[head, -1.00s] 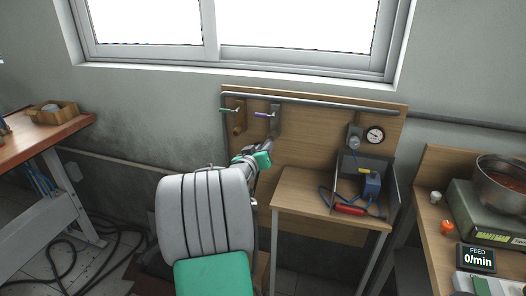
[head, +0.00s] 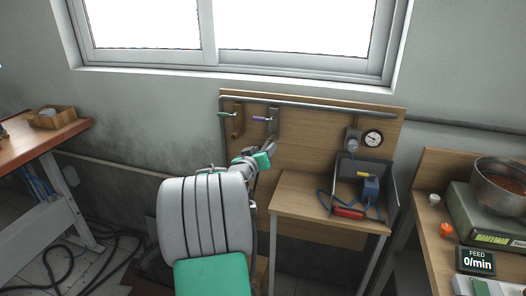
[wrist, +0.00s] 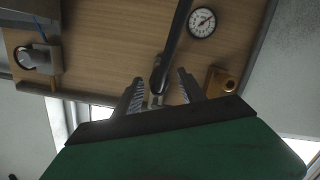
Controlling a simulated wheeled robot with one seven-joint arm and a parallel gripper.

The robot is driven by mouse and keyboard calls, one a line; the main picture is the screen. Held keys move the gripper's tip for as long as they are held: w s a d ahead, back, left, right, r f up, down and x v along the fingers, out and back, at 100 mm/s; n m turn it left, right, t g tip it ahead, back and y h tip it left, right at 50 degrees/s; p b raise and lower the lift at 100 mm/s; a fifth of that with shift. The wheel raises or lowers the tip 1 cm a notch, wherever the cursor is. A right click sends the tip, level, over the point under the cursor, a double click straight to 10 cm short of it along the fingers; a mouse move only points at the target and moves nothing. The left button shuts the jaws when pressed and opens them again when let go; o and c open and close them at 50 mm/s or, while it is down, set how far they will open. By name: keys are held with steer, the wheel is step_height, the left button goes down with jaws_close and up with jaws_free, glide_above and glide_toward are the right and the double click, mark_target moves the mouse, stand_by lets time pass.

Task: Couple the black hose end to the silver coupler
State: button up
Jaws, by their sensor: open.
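In the wrist view my gripper (wrist: 160,92) is open, one finger on each side of a dark fitting. The black hose (wrist: 176,35) runs from this fitting to the top edge of the picture. Its end lies between the fingers, close to the silver coupler (wrist: 157,99); I cannot tell whether they are joined. In the head view the grey coupler drop with the purple handle (head: 264,119) hangs on the board just above my gripper (head: 268,149). My arm hides the hose there. A brass coupler (wrist: 222,82) sits beside the right finger in the wrist view.
A small table (head: 290,190) at right holds a grey bin with a blue tool and red-handled item. Another gauge (wrist: 201,23) shows near the hose.

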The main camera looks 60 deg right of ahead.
steer(key=a+r, duration=0.1)
steer(key=a, duration=0.6)
steer(key=shift+s+a+b, duration=0.35)
steer(key=shift+s+a, duration=0.05)
